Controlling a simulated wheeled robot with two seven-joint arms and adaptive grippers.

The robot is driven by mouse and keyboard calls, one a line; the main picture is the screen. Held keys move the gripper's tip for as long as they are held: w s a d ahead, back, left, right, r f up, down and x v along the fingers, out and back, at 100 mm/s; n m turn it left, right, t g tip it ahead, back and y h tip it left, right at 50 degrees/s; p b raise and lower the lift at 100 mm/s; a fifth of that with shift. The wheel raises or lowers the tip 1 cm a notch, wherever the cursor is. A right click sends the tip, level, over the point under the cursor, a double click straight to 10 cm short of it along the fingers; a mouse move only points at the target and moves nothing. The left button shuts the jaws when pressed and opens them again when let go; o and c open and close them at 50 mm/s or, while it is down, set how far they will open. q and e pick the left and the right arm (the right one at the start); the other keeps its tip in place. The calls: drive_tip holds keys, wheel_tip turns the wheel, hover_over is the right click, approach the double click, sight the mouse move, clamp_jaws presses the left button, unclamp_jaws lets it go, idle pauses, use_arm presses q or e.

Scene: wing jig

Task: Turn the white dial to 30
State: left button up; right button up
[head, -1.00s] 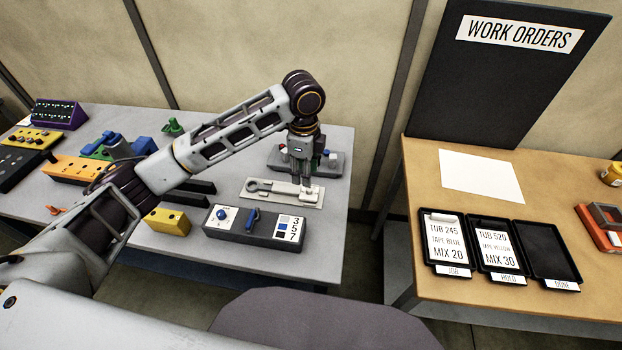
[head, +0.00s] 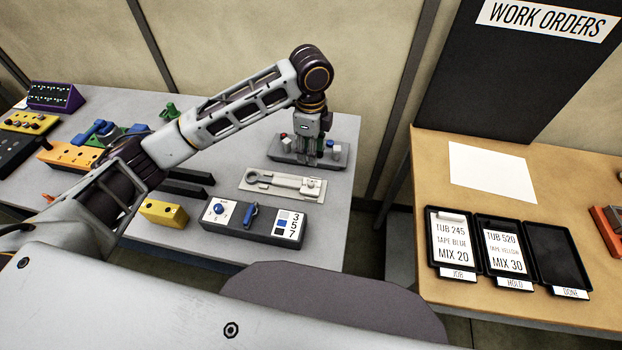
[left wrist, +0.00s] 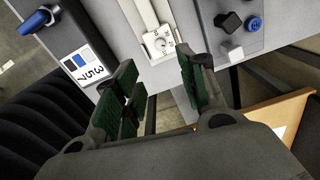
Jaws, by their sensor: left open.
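The white dial (left wrist: 158,42) shows in the left wrist view at the end of a long pale bar. Small dark marks ring it, too small to read. In the head view the dial (head: 308,189) is at the right end of the pale plate (head: 260,194). My left gripper (head: 310,162) is open and empty, pointing down above the table. In the left wrist view its green-padded fingers (left wrist: 158,65) stand apart, with the dial between and just beyond their tips, not touched. My right gripper is in neither view.
A grey box with small knobs (head: 283,152) stands behind the plate. A dark box with a blue switch (head: 262,228) stands in front. A yellow block (head: 163,213) is at its left. Job cards in black trays (head: 452,240) lie on the wooden table.

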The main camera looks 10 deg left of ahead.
sight(311, 182)
use_arm(q)
drive_tip(key=shift+f, duration=0.1)
drive_tip(key=shift+f+p, duration=0.35)
drive_tip(key=shift+f, duration=6.55)
clamp_jaws()
